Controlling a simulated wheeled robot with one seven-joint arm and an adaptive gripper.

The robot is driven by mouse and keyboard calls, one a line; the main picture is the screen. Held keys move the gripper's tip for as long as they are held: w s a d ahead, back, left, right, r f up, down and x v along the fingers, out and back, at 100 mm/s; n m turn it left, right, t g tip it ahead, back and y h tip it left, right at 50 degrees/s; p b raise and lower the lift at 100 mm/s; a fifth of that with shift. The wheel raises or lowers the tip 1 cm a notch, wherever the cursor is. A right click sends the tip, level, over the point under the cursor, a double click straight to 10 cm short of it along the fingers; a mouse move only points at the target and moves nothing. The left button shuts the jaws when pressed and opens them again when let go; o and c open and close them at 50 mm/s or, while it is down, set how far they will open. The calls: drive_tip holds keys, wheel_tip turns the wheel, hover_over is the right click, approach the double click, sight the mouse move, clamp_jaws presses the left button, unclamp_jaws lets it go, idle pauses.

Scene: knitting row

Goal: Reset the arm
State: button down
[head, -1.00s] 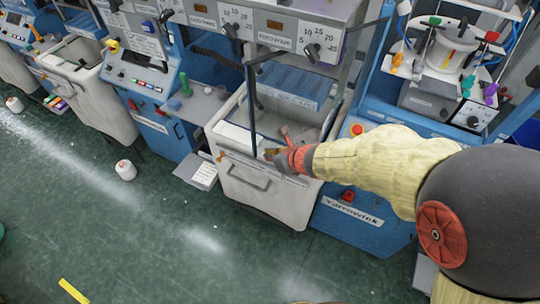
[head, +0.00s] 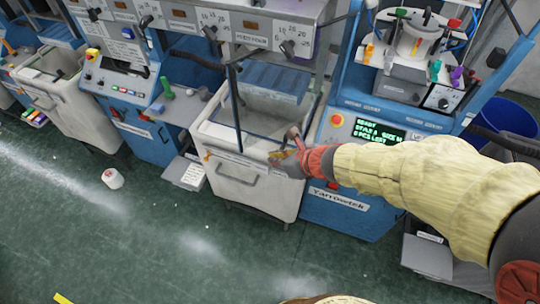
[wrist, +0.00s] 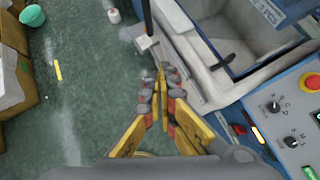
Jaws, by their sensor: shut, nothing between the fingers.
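My arm, in a pale yellow sleeve, reaches from the right edge of the head view toward the middle. My gripper (head: 277,155) is at its end, in front of the right side of a white bin (head: 236,182) in the knitting machine. In the wrist view my gripper (wrist: 160,68) shows yellow and grey fingers with tips together and nothing between them. The bin's rim (wrist: 190,62) lies just beyond and to the right of the fingertips. Whether the fingers touch the bin cannot be told.
A white cone (head: 112,178) stands on the green floor at left. A blue tub (head: 508,118) is at the far right. Cardboard boxes (wrist: 15,75) stand at the wrist view's left. The floor in front is open.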

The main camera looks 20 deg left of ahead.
drive_tip(key=shift+s+d+r, duration=0.15)
drive_tip(key=shift+s+r, duration=0.05)
drive_tip(key=shift+r, duration=0.05)
drive_tip(key=s+d+n+g+h+b, duration=0.3)
drive_tip(key=s+d+n, duration=0.4)
drive_tip(key=s+n, duration=0.8)
drive_tip(key=d+n+t+h+b, duration=0.4)
drive_tip(key=d+n+b, duration=0.4)
drive_tip(key=d, duration=1.9)
drive_tip(key=h+b, duration=0.1)
drive_tip(key=b, duration=0.3)
drive_tip(key=shift+r+n, duration=0.25)
drive_tip(key=shift+n, duration=0.05)
